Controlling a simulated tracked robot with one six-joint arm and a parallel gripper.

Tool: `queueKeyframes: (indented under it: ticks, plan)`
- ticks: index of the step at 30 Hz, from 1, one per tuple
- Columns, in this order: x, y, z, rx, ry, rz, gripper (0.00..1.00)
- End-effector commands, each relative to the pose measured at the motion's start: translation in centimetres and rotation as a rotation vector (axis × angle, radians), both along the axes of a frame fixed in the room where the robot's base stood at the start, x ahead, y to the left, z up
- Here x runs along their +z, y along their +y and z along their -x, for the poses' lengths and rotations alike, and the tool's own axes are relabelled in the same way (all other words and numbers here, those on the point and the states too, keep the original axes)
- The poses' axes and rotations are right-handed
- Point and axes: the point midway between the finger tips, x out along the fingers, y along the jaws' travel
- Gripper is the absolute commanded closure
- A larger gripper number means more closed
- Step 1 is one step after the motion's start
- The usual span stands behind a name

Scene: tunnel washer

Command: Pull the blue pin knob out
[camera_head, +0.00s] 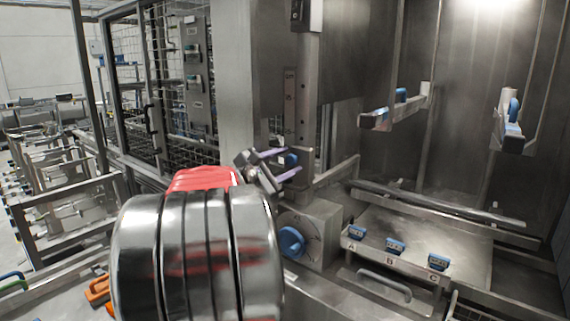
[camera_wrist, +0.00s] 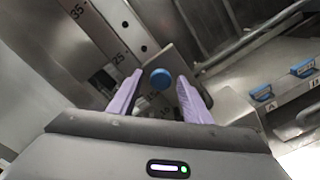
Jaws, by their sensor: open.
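The blue pin knob (camera_head: 290,159) is a small round knob on a grey metal block beside an upright rail with holes. It also shows in the wrist view (camera_wrist: 160,78), between and beyond my two fingertips. My gripper (camera_head: 284,163) has purple fingers and is open, with one finger on each side of the knob as seen in the wrist view (camera_wrist: 157,84). The fingers look apart from the knob, but the remaining distance in depth is hard to tell. The pin's shaft is hidden behind the knob.
A blue rotary knob (camera_head: 291,242) sits on a grey box below my gripper. A plate (camera_head: 440,240) with several blue handles marked A, B, C lies right. The upright rail (camera_wrist: 90,30) carries number marks. Blue-tipped brackets (camera_head: 395,107) hang at the back.

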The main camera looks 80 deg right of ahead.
Motion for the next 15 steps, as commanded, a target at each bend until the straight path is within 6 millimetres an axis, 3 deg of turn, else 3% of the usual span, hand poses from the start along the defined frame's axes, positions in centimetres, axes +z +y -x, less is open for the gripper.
queueKeyframes:
  ticks: [5, 15]
  plan:
    - [0.02, 0.02, -0.02, 0.000, 0.000, 0.000, 0.56]
    - [0.03, 0.05, -0.05, 0.001, -0.001, 0.001, 0.80]
